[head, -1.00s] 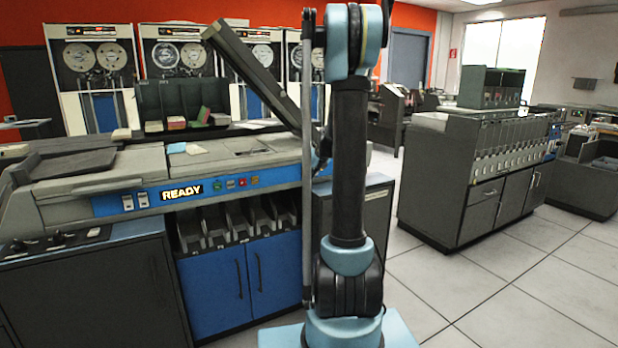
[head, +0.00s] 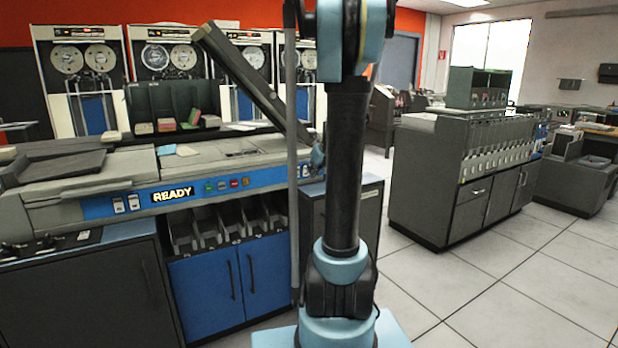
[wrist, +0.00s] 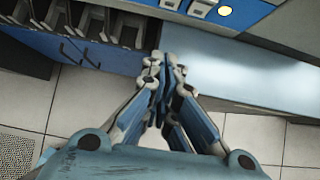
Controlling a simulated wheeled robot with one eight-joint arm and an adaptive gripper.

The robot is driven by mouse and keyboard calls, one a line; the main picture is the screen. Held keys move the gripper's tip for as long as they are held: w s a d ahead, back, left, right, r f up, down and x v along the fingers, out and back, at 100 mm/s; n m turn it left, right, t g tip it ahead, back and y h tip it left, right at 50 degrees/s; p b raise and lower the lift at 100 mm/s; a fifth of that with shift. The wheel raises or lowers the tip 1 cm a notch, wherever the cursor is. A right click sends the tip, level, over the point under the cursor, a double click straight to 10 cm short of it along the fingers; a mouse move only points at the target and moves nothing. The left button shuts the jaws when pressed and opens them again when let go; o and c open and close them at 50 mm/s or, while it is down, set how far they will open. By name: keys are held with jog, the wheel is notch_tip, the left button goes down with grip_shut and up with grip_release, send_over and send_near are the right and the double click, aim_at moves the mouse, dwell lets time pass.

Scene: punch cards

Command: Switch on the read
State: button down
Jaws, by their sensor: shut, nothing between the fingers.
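Another pair of small white switches (head: 302,171) shows at the strip's right end, partly beside my arm. My gripper (wrist: 165,58) is shut and empty, below and apart from these switches.
Blue cabinet doors (head: 232,285) and open card bins (head: 225,228) lie under the machine. A light blue ledge (wrist: 240,78) is right of my gripper in the wrist view. A grey cabinet (head: 465,185) stands at the right, with clear tiled floor (head: 470,290) before it.

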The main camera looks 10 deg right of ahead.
jog(key=shift+v, duration=1.05)
jog(key=shift+s+f, duration=0.15)
jog(key=s+a+f+n+g, duration=0.15)
jog(key=s+a+n, duration=0.25)
jog(key=s+n, duration=0.5)
jog(key=s+a+f+n+g, duration=0.15)
jog(key=s+a+n, duration=0.35)
jog(key=s, duration=0.6)
jog(key=s+f+n+g+h, duration=0.1)
jog(key=s+f+n, duration=0.3)
jog(key=s+n, duration=0.5)
jog(key=s+f+n+g+h, duration=0.1)
jog(key=s+f+n, duration=0.4)
jog(key=s+n, duration=0.4)
jog(key=shift+s+f+n, duration=0.3)
jog(key=shift+s+n, duration=0.1)
jog(key=shift+s, duration=0.3)
